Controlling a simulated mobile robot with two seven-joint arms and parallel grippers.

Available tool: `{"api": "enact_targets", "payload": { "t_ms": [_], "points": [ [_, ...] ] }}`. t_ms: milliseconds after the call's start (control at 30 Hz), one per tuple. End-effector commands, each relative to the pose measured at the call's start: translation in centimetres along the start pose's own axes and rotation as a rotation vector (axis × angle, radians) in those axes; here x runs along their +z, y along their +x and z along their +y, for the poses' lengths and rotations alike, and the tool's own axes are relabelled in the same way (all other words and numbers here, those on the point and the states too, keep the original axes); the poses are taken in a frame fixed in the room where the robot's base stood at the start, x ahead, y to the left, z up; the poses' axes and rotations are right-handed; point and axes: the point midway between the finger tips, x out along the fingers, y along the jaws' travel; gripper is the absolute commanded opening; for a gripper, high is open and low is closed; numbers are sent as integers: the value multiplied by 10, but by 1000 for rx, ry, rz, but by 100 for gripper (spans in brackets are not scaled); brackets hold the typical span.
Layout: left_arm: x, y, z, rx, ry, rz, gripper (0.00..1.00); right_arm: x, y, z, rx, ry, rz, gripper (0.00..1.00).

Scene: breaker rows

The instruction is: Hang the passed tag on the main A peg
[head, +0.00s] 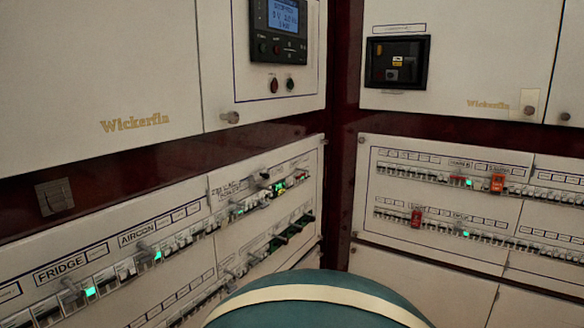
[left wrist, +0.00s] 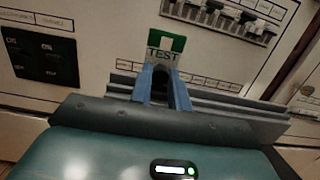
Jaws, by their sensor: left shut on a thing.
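My left gripper (left wrist: 164,78), with two blue fingers, is in the left wrist view. It is shut on a small green and white tag (left wrist: 166,46) whose lower part reads "TEST". The tag stands out past the fingertips, in front of a pale panel; whether it touches the panel I cannot tell. I cannot make out which peg is the main A peg in either view. My right gripper is in neither view.
Left (head: 150,245) and right (head: 440,205) breaker panels meet at a corner. A red tag (head: 417,218) and an orange tag (head: 497,183) are on the right panel. In the wrist view, a breaker row (left wrist: 225,18) is above right and a black plate (left wrist: 40,58) is left.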

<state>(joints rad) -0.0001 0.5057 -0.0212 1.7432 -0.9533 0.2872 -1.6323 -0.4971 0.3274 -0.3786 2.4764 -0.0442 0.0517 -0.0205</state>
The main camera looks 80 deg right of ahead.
Motion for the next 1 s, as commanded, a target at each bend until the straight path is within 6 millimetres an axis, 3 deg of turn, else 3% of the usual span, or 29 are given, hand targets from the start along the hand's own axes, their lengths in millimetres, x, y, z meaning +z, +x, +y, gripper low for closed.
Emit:
{"api": "enact_targets", "payload": {
  "t_ms": [533,1000],
  "points": [
    [24,4,0,-1,1,0,0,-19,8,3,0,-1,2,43],
    [48,-22,0,-1,0,1,0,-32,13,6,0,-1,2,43]
  ]
}}
